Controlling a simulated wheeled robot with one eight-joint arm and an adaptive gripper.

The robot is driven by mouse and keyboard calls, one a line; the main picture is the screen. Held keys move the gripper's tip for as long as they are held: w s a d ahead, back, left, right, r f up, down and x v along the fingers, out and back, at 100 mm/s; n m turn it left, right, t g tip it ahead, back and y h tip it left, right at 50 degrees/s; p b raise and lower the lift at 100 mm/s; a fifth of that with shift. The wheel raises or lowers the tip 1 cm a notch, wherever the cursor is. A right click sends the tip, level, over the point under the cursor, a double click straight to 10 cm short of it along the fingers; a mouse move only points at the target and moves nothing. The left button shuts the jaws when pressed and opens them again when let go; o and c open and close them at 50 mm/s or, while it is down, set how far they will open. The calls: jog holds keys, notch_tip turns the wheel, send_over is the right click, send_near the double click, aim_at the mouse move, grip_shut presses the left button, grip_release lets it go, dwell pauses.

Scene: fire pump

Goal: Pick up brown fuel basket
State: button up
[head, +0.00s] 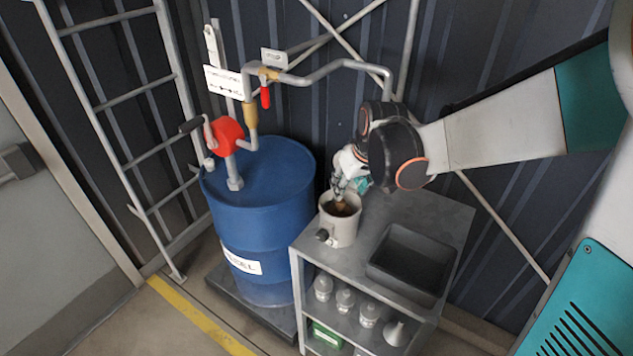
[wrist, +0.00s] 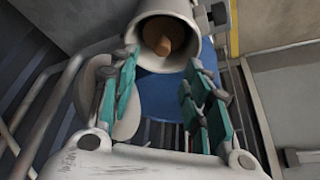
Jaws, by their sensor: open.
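The brown fuel basket (head: 341,209) sits inside a pale cylindrical housing (head: 341,228) on top of a grey shelf unit. Only its brown upper part shows; the rest is hidden by the housing wall. In the wrist view the rounded brown piece (wrist: 165,38) shows inside the housing's round mouth (wrist: 150,60). My gripper (head: 350,182) is above the housing mouth in the head view, partly hidden behind my dark wrist joint. In the wrist view its teal-padded fingers (wrist: 160,66) are spread apart with nothing between them. Whether they touch the housing, I cannot tell.
A grey shelf unit (head: 446,225) carries a dark empty tray (head: 412,262) right of the housing. Bottles (head: 345,300) stand on its lower shelf. A blue drum (head: 262,215) with a red hand pump (head: 228,136) and pipes stands close at left. A corrugated wall lies behind.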

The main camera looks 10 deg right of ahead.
aim_at(341, 202)
jog(key=b+x, duration=0.2)
jog(key=x, duration=0.6)
jog(key=shift+s+a+f, duration=0.15)
grip_shut()
